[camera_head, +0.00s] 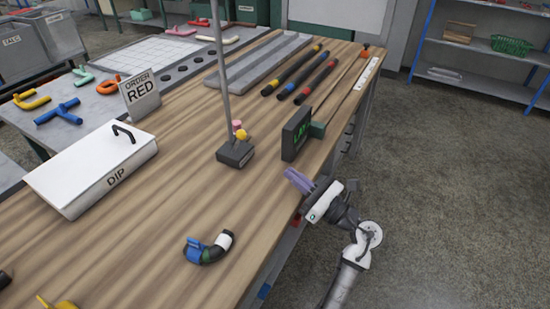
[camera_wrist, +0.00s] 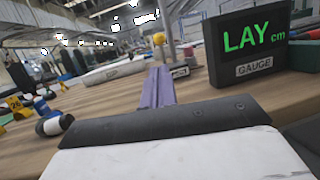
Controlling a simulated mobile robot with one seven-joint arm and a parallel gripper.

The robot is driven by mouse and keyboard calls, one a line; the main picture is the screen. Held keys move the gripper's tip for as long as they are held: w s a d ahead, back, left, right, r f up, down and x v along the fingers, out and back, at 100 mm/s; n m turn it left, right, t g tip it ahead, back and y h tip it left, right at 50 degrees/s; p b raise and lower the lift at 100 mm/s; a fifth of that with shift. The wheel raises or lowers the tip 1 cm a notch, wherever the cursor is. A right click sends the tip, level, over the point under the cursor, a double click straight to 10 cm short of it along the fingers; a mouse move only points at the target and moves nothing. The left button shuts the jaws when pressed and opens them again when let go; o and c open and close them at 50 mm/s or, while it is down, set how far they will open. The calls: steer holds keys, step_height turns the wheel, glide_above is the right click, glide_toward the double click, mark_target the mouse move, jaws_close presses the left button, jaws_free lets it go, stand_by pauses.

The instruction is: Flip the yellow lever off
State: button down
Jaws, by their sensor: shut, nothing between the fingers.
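A yellow piece (camera_head: 60,304) shows at the bottom left of the head view, cut off by the frame edge. I cannot tell its setting, nor for certain that it is the lever. In the wrist view a yellow piece (camera_wrist: 14,103) stands at the far left, small and blurred. My gripper (camera_head: 298,180), with purple fingers, is shut and empty at the bench's right edge, beside the LAY gauge display. The fingers also show in the wrist view (camera_wrist: 157,88), pointing across the bench and touching nothing. The gripper is well apart from both yellow pieces.
The gauge display (camera_head: 296,134) and a post on a dark base (camera_head: 235,153) stand near my gripper. A white DIP box (camera_head: 90,165) is at left. The bench's front middle is mostly clear.

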steer(key=p, duration=0.5)
glide_toward(237, 142)
steer(key=w+r, duration=0.1)
steer(key=w+a+r, duration=0.1)
steer(key=w+r, duration=0.1)
steer(key=r, duration=0.1)
steer(key=shift+a, duration=0.35)
steer(key=shift+w+a, duration=0.25)
steer(key=shift+a, duration=0.1)
steer(key=shift+w+r, duration=0.15)
